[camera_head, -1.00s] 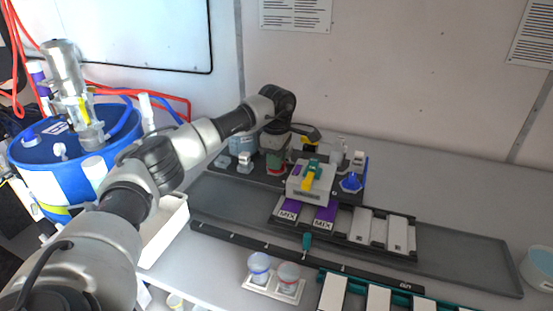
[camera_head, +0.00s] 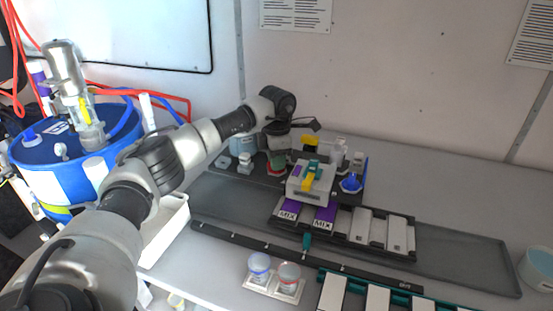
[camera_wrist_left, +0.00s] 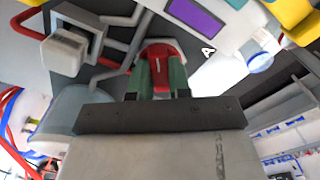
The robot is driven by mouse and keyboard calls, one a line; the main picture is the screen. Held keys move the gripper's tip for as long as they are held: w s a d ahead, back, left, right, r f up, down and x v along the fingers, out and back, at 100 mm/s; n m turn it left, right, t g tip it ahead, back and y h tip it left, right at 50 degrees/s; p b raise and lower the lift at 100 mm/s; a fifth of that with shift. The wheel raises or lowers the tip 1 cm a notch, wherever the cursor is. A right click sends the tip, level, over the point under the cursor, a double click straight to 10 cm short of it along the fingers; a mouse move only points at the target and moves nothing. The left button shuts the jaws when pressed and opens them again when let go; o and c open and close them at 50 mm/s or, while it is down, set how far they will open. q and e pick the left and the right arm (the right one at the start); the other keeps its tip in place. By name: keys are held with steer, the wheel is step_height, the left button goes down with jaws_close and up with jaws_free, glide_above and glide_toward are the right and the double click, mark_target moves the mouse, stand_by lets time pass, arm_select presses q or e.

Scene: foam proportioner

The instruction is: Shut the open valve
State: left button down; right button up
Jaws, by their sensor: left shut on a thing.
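A red handle-like part (camera_wrist_left: 158,52) shows between the green fingers of my left gripper (camera_wrist_left: 162,78) in the left wrist view. The fingers are shut on it. In the head view the left gripper (camera_head: 276,161) points down at the back of the black equipment plate, and the red part is mostly hidden by the fingers. Whether this valve stands open or shut is not clear. My right gripper is not in view.
A pale block with green and yellow pieces (camera_head: 312,182) and a blue knob (camera_head: 351,182) stand right of the left gripper. MIX-labelled purple parts (camera_head: 287,213) lie in front. A blue drum (camera_head: 60,150) stands left. The grey tray (camera_head: 460,255) has free room at right.

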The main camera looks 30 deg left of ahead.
arm_select(q)
steer(key=n, duration=0.5)
steer(key=shift+r+n+p, duration=0.15)
steer(key=shift+n+p, duration=0.15)
steer(key=n, duration=0.5)
steer(key=shift+w+p, duration=0.1)
steer(key=shift+p, duration=0.2)
steer(key=shift+r+n, duration=0.1)
steer(key=shift+n, duration=0.3)
steer(key=c, duration=1.2)
jaws_free()
steer(key=shift+c, duration=0.2)
steer(key=shift+o, duration=0.9)
step_height(320, 180, up, 10)
steer(key=b, duration=0.2)
steer(key=shift+r+b, duration=0.25)
steer(key=shift+b, duration=0.1)
